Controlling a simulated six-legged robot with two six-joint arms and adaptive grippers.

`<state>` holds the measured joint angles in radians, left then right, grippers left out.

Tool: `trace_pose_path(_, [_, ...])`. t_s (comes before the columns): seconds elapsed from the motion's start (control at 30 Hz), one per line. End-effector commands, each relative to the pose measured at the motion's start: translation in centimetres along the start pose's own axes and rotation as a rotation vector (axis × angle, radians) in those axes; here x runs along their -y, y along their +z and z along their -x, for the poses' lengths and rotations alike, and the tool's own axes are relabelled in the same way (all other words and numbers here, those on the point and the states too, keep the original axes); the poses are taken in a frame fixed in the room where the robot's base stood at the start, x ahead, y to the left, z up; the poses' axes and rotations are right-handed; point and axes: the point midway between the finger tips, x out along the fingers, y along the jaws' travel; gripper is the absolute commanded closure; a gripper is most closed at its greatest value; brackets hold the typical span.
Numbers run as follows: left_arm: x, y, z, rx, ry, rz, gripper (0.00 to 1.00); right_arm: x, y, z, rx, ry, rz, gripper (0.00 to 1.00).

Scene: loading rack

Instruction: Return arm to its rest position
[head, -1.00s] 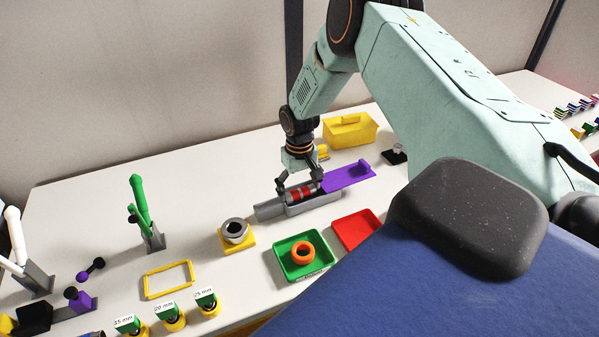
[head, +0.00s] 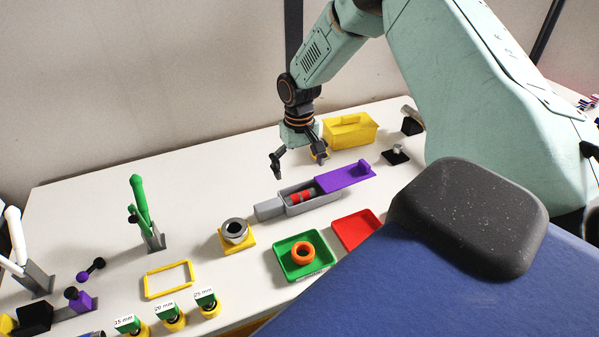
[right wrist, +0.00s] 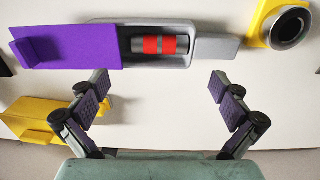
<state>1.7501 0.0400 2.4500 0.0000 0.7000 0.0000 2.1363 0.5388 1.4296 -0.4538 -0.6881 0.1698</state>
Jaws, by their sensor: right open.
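My right gripper (head: 298,166) is open and empty. It hangs above the table, behind the grey housing (head: 270,208) and apart from it. In the right wrist view its two fingers (right wrist: 160,88) are spread wide with bare table between them. A red and grey cylinder (head: 301,196) lies in the housing's recess; it also shows in the right wrist view (right wrist: 152,44). A purple sliding lid (head: 345,177) covers the right part of the housing. My left gripper is not in view.
A yellow box (head: 352,131) stands behind the gripper. A green tray (head: 288,268) with an orange ring (head: 303,253) and a red tray (head: 352,232) lie in front. A grey ring on a yellow base (head: 235,232) and a green upright figure (head: 141,207) stand left.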

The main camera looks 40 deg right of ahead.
Motion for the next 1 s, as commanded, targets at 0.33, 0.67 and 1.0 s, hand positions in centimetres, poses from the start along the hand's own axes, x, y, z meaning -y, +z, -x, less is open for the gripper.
trace_pose_path(0.33, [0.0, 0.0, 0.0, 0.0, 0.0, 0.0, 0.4, 0.0, 0.0, 4.4, 0.001, 0.0, 0.001, 0.0])
trace_pose_path(0.67, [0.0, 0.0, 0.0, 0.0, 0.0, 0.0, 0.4, 0.0, 0.0, 4.7, 0.002, 0.001, 0.001, 0.0])
trace_pose_path(1.0, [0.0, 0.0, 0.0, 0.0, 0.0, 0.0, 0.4, 0.0, 0.1, 1.7, 0.005, 0.002, 0.0, 0.0])
